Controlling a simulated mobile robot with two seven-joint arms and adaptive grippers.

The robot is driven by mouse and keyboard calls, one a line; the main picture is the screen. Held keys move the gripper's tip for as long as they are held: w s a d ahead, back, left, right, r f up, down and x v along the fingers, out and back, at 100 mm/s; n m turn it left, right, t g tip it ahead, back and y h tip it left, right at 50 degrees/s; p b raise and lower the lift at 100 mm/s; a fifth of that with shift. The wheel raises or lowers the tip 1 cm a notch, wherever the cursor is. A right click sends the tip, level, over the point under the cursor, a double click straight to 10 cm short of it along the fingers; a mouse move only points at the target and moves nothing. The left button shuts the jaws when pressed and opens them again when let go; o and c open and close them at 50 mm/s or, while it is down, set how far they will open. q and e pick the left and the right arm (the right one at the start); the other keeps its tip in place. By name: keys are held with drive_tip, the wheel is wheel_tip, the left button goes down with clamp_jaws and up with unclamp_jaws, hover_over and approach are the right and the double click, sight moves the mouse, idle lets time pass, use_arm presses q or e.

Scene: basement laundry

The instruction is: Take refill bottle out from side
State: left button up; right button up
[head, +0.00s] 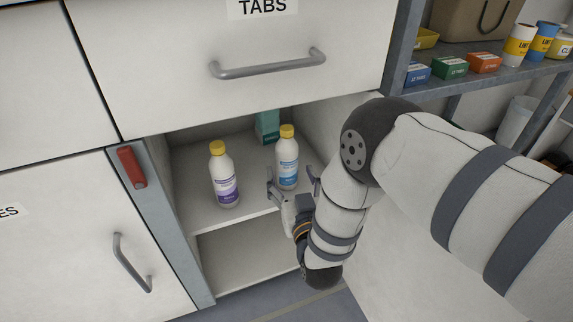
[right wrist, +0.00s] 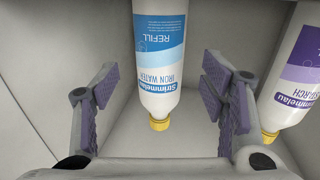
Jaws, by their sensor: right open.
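The refill bottle (head: 287,163) is white with a yellow cap and a blue label. It stands upright on the upper shelf of the open cabinet. In the right wrist view the bottle (right wrist: 160,50) appears upside down, its label reading "IRON WATER" and "REFILL". My right gripper (head: 291,180) is open at the front of this bottle, one finger to each side in the picture. In the right wrist view a gap shows between the bottle and each finger. The gripper holds nothing. My left gripper is not in view.
A similar bottle with a purple label (head: 225,176) stands left of the refill bottle. A teal box (head: 267,126) is behind it. The drawer marked "TABS" (head: 200,50) is above the opening. The lower shelf (head: 245,262) looks empty where visible.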

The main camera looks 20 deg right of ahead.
sight(289, 170)
drive_tip(key=w, duration=0.1)
drive_tip(key=w+b, duration=0.1)
drive_tip(key=w, duration=0.1)
drive_tip(key=w+b, duration=0.1)
drive_tip(key=shift+w+d+f, duration=0.15)
drive_tip(key=shift+w+d, duration=0.15)
drive_tip(key=shift+d, duration=0.05)
drive_tip(key=shift+w+r, duration=0.2)
drive_tip(key=shift+w, duration=0.1)
drive_tip(key=c, duration=1.5)
